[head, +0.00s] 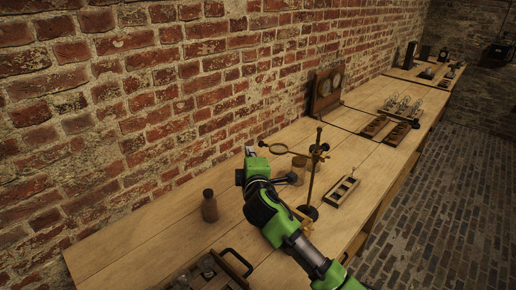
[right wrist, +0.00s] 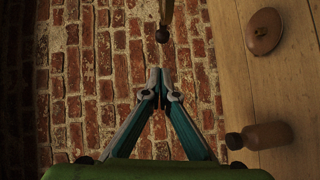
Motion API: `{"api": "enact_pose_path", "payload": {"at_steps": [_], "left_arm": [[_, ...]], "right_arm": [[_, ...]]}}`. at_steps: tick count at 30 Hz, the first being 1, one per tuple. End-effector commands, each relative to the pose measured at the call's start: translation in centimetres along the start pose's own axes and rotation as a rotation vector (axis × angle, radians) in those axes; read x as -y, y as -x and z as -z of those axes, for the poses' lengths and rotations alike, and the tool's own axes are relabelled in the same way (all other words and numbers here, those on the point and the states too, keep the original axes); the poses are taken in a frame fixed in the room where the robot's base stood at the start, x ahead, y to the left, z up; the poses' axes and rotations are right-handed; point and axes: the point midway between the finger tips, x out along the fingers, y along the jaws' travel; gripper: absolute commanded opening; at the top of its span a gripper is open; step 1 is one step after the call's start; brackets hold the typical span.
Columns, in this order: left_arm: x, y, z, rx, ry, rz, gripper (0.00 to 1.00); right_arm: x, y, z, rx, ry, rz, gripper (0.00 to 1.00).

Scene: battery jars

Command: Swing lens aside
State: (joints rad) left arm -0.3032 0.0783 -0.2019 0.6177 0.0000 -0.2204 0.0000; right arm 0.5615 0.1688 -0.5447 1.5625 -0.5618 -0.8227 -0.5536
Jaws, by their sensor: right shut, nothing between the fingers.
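The round lens (head: 278,149) sits in a thin ring on a brass stand (head: 313,168) on the bench, held out to the left of the post above the wood. My right gripper (head: 249,152) is just left of the lens, apart from it as far as I can tell. In the right wrist view its fingers (right wrist: 165,76) are shut with nothing between them. A brass rod with a dark knob (right wrist: 162,35) hangs just beyond the fingertips there; I cannot tell for sure if it belongs to the lens. My left gripper is not in view.
A brown bottle (head: 209,207) stands left of my arm and shows in the right wrist view (right wrist: 262,136). A wooden rack (head: 342,191) lies right of the stand. A dark tray (head: 222,272) is at the front. The brick wall (head: 150,100) runs behind the bench.

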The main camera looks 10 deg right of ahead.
Motion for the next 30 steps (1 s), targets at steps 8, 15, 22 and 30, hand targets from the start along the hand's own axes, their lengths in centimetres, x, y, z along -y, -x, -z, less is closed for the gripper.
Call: {"api": "enact_pose_path", "payload": {"at_steps": [8, 15, 22, 30], "left_arm": [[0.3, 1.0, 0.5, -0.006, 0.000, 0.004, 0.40], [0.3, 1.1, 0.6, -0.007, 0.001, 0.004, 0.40], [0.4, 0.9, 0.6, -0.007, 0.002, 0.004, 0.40], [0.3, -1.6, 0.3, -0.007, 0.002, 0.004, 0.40]], "right_arm": [[-0.1, -2.6, -2.4, 0.001, 0.002, 0.001, 0.00], [0.0, -3.0, -2.9, 0.000, 0.000, 0.000, 0.00], [0.0, -3.0, -2.9, 0.003, -0.001, -0.001, 0.00], [0.1, -5.0, -3.7, 0.115, -0.015, -0.013, 0.00]]}}
